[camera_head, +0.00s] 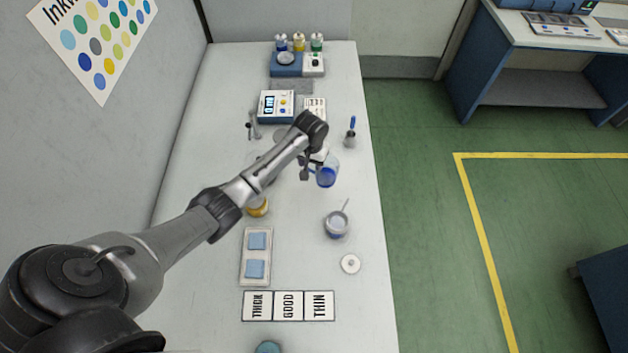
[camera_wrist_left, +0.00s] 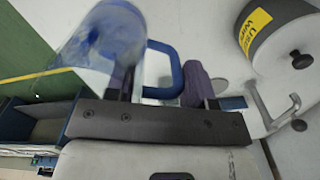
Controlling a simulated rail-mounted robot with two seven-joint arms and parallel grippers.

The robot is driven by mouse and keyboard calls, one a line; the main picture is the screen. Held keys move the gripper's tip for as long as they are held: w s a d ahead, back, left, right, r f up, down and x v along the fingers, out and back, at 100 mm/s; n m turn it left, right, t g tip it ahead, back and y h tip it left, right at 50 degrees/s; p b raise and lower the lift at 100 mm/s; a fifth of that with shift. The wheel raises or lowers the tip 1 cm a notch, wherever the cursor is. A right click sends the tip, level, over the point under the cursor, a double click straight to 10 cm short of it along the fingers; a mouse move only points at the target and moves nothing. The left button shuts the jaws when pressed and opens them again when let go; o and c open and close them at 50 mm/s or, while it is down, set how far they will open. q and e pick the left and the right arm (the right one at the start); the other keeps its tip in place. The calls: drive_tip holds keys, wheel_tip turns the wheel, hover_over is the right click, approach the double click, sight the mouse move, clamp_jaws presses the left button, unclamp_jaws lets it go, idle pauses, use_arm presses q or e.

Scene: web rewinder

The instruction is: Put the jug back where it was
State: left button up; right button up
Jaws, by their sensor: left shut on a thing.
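The jug (camera_head: 327,175) is clear, with blue in it and a blue handle, near the right side of the white table in the head view. In the left wrist view the jug (camera_wrist_left: 98,38) is at the upper left, with its handle (camera_wrist_left: 172,68) reaching between the fingers. My left gripper (camera_head: 307,172) is shut on the jug's handle; it also shows in the left wrist view (camera_wrist_left: 162,88). I cannot tell whether the jug touches the table. My right gripper is not in view.
A cup with a stick (camera_head: 337,226) and a white disc (camera_head: 350,264) stand nearer me. A tray with blue pads (camera_head: 243,272), a yellow pot (camera_head: 258,209) and word cards (camera_head: 288,306) are on the table. A blue-handled tool in a holder (camera_head: 350,138) stands beyond the jug.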

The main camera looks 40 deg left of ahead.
sight(312, 171)
use_arm(q)
drive_tip(key=shift+f+b, duration=0.45)
drive_tip(key=shift+f, duration=2.95)
drive_tip(key=shift+f, duration=0.2)
drive_tip(key=o, duration=1.2)
wheel_tip(312, 171, up, 12)
drive_tip(key=shift+w+r+p, duration=0.1)
drive_tip(key=shift+r+p, duration=0.05)
drive_tip(key=shift+p, duration=0.75)
drive_tip(key=s+d+f+m+t, duration=0.1)
drive_tip(key=s+d+f+m, duration=0.15)
drive_tip(key=s+d, duration=0.5)
drive_tip(key=s+d+f+m+t, duration=0.15)
drive_tip(key=s+d+f, duration=0.3)
drive_tip(key=s, duration=0.55)
drive_tip(key=s+d+r+m, duration=0.1)
drive_tip(key=s+d+r, duration=0.1)
drive_tip(key=s, duration=0.3)
drive_tip(key=s+d+r+m, duration=0.1)
drive_tip(key=s+r, duration=0.1)
drive_tip(key=s, duration=0.3)
drive_tip(key=s+d+r+t, duration=0.1)
drive_tip(key=s+d+r, duration=0.1)
drive_tip(key=s, duration=0.3)
drive_tip(key=shift+d+r+m, duration=0.3)
drive_tip(key=shift+d+m, duration=0.05)
drive_tip(key=shift+m, duration=0.05)
